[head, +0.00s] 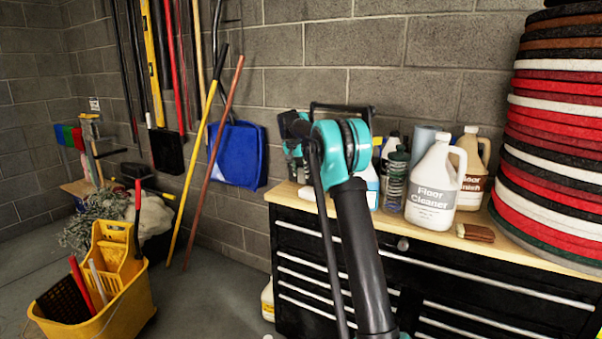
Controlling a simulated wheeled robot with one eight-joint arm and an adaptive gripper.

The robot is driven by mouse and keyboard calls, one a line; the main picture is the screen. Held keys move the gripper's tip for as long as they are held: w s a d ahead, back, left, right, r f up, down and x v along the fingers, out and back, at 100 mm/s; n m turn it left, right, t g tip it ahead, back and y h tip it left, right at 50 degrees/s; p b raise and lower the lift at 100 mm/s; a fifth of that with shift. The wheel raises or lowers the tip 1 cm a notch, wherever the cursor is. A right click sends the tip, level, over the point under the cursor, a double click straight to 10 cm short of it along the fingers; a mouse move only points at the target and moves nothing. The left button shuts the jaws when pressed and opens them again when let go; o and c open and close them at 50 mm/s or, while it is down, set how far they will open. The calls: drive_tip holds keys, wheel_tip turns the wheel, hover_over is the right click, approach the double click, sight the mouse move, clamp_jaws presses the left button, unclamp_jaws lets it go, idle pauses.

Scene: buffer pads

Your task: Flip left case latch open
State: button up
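A black handle-like bar (342,107) shows above my teal wrist joint, on the far side of it. It may be part of the case, but my arm hides what is below it. No latch can be made out. My gripper (293,160) is at the left end of the cabinet top, left of the teal joint and partly hidden by it. Its fingertips are too small and covered to tell whether they are open or touching anything.
The wooden top (386,223) of a black drawer cabinet (470,290) carries a Floor Cleaner jug (433,190), a Floor Finish jug (473,170), a brush (475,232) and stacked round pads (555,130). A yellow mop bucket (105,300) stands on the floor at left.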

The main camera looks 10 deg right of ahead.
sight(301, 180)
clamp_jaws()
idle(0.3)
drive_tip(key=shift+s, duration=0.1)
drive_tip(key=shift+s+a+f+t+h, duration=0.15)
drive_tip(key=shift+s+a+t+h, duration=0.15)
drive_tip(key=shift+t, duration=0.2)
drive_tip(key=shift+s+a+f+t+h, duration=0.1)
drive_tip(key=shift+s+a+t+h, duration=0.1)
drive_tip(key=shift+t+h, duration=0.25)
drive_tip(key=shift+s+a+f+t+h, duration=0.15)
drive_tip(key=shift+s+f+t+h, duration=0.1)
drive_tip(key=shift+t+h, duration=0.25)
drive_tip(key=shift+s+a+f+t+h, duration=0.15)
drive_tip(key=shift+s+t+h, duration=0.1)
drive_tip(key=shift+t, duration=0.4)
drive_tip(key=t+h, duration=0.1)
drive_tip(key=f+t+h, duration=0.1)
drive_tip(key=s+f+t+h, duration=0.1)
drive_tip(key=t, duration=0.1)
drive_tip(key=shift+a, duration=0.4)
drive_tip(key=shift+s, duration=0.1)
